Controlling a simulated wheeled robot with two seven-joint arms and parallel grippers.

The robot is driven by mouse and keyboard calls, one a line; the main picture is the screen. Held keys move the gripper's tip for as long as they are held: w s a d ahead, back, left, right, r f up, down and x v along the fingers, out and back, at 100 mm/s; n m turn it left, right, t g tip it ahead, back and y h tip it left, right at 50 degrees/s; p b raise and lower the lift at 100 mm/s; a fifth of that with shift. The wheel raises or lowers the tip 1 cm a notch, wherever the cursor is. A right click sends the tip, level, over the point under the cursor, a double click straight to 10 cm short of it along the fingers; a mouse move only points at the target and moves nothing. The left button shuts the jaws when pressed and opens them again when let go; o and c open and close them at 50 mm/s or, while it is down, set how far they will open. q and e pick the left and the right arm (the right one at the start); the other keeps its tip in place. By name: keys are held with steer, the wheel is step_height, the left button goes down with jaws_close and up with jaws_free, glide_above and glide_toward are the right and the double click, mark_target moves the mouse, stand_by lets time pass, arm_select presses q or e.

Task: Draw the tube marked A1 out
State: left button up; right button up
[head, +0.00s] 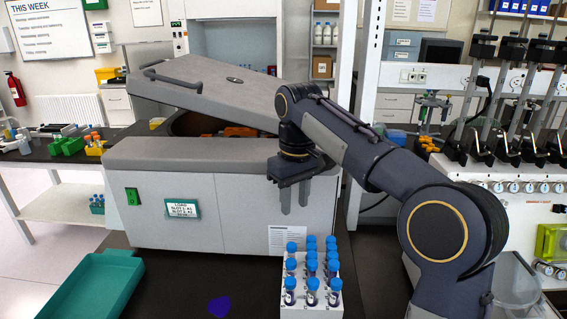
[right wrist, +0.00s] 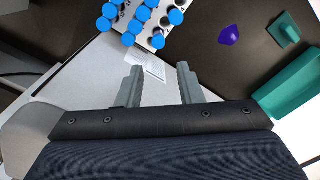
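A white rack (head: 311,313) on the dark bench holds several upright tubes with blue caps (head: 312,283). I cannot read which tube is marked A1. My right gripper (head: 294,208) is open and empty, pointing down above and behind the rack, in front of the centrifuge. In the right wrist view its two fingers (right wrist: 160,68) are apart with nothing between them, and the blue caps (right wrist: 143,14) lie beyond the tips. My left gripper is not in view.
A grey centrifuge (head: 240,212) with a raised lid (head: 210,90) and a small load label (head: 182,208) stands behind the rack. A teal tray (head: 85,290) and a purple piece (head: 219,306) lie to the left. A paper sheet (head: 283,238) is behind the rack.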

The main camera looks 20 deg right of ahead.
mark_target(292, 245)
steer(key=f, duration=1)
steer(key=f+b, duration=0.1)
steer(key=f, duration=0.3)
steer(key=shift+w+f, duration=0.4)
jaws_close()
